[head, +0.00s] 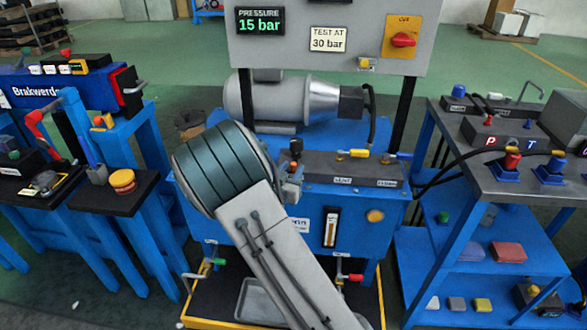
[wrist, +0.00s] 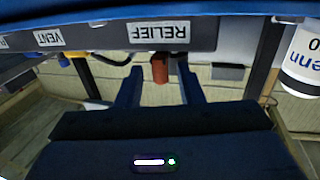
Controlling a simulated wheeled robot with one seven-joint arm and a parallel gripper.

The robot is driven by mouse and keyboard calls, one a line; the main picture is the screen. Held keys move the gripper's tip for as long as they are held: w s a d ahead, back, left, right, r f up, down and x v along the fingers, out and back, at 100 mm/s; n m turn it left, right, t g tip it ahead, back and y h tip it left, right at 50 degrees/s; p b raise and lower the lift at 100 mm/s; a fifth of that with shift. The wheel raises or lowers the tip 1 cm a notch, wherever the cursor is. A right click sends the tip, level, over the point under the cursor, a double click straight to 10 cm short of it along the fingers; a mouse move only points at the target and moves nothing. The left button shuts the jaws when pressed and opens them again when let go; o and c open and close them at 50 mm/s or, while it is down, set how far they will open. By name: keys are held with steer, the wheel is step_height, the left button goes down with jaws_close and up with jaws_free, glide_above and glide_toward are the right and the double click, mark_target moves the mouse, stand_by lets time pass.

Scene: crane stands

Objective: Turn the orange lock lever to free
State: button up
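In the wrist view, a dull orange-red piece (wrist: 160,68) shows below the upside-down RELIEF label (wrist: 158,32); it looks like the orange lock lever, but its shape and setting are unclear. My gripper (wrist: 160,78) is open, its two dark fingers on either side of that piece, with gaps visible. I cannot tell how deep the piece lies between the fingers. A small orange-brown knob (head: 296,146) shows just right of my arm there.
The grey manifold (head: 335,168) sits on the blue power unit (head: 345,208), with a yellow handle (head: 358,153) and hoses to its right. A motor (head: 285,98) stands behind. Blue benches flank it. In the wrist view, a white lettered cylinder (wrist: 302,60) is at right.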

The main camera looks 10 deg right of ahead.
steer(key=shift+x, duration=1.05)
jaws_close()
steer(key=shift+a, duration=0.15)
